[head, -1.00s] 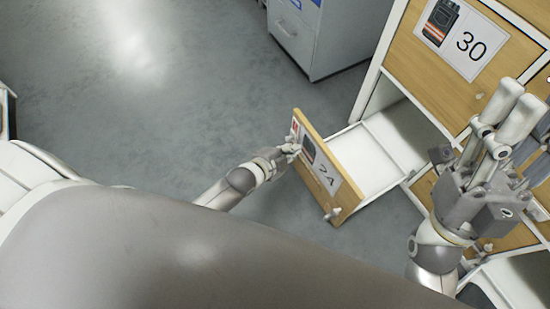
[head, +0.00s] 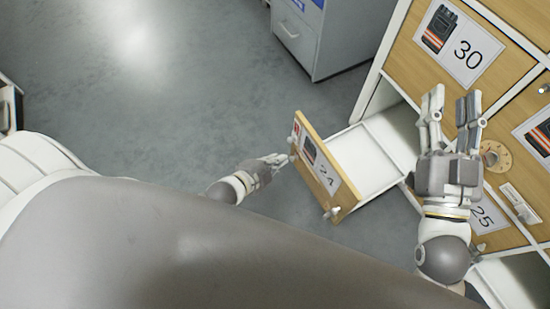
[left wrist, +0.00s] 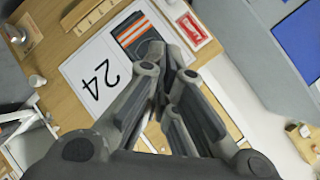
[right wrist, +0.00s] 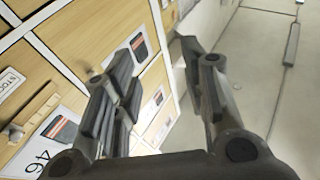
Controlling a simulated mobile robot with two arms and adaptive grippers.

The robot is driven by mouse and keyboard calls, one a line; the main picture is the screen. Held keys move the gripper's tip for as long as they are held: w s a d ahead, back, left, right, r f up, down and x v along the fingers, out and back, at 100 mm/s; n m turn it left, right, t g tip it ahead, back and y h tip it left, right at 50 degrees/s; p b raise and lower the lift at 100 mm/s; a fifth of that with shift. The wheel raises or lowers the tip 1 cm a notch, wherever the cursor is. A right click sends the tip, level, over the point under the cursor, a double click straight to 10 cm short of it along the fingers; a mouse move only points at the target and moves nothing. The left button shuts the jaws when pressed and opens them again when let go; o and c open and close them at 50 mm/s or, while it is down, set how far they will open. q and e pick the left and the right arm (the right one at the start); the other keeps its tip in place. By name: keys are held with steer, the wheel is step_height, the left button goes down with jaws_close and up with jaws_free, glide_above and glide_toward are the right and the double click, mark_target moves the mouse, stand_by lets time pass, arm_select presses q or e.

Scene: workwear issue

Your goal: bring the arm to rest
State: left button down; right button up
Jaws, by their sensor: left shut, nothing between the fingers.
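My left gripper (head: 270,163) is shut and empty, just left of the pulled-out drawer marked 24 (head: 318,165), with a small gap to its front. In the left wrist view its closed fingers (left wrist: 168,85) lie across the view of the drawer front and its 24 card (left wrist: 92,75). My right gripper (head: 452,108) is raised before the wooden cabinet, right of the open drawer. Its fingers are spread with nothing between them, as the right wrist view also shows (right wrist: 155,85).
The wooden cabinet has closed fronts, such as the one with the 30 card (head: 458,42). A grey cabinet (head: 318,40) stands at the back. The grey floor (head: 200,90) to the left is clear.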

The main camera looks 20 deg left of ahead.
steer(key=shift+w+f, duration=0.1)
steer(key=shift+f, duration=0.35)
stand_by(0.3)
